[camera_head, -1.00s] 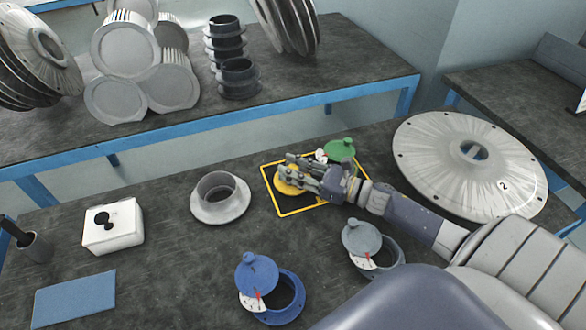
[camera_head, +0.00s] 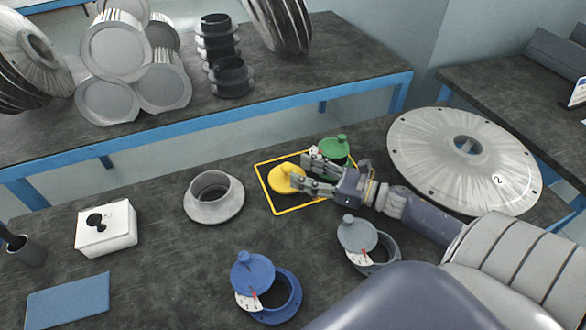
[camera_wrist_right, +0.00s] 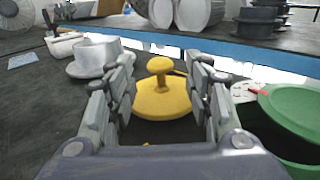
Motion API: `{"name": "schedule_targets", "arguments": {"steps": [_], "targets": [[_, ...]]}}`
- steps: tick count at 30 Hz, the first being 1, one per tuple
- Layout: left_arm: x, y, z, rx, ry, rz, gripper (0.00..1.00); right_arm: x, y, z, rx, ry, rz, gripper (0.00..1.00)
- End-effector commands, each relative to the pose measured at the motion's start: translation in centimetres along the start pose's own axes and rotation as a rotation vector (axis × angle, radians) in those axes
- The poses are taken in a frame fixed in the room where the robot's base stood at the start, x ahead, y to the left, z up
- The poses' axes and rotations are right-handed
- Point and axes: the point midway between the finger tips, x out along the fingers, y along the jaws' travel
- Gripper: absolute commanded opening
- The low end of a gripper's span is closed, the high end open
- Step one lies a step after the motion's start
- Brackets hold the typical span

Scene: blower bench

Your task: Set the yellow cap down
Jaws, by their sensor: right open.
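The yellow cap (camera_head: 286,179) lies flat on the dark bench inside the yellow outlined square (camera_head: 283,210). In the right wrist view the yellow cap (camera_wrist_right: 161,97) has its knob upright and sits between and just beyond the fingertips. My right gripper (camera_head: 304,173) is open, with its fingers beside the cap and a gap on each side of it in the wrist view. My left gripper is not in view.
A green cap (camera_head: 333,149) on its ring stands just behind the gripper. A grey flanged collar (camera_head: 214,198) is to the left. Blue (camera_head: 255,273) and grey (camera_head: 357,235) capped rings stand in front. A large disc (camera_head: 463,150) lies at right.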

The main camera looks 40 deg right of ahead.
Motion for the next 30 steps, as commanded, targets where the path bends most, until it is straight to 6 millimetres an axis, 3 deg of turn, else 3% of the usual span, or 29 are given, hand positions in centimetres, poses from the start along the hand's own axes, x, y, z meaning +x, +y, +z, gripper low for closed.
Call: {"name": "schedule_targets", "arguments": {"steps": [7, 24, 30], "targets": [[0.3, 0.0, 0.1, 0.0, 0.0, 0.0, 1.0, -2.1, 0.0, 0.0, -0.001, -0.001, -0.001, 0.47], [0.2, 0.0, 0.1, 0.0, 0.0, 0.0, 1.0, -2.3, 0.0, 0.1, -0.001, -0.001, 0.0, 0.47], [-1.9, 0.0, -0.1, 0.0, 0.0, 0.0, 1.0, -2.2, 0.0, 2.3, -0.001, -0.001, 0.0, 0.47]]}}
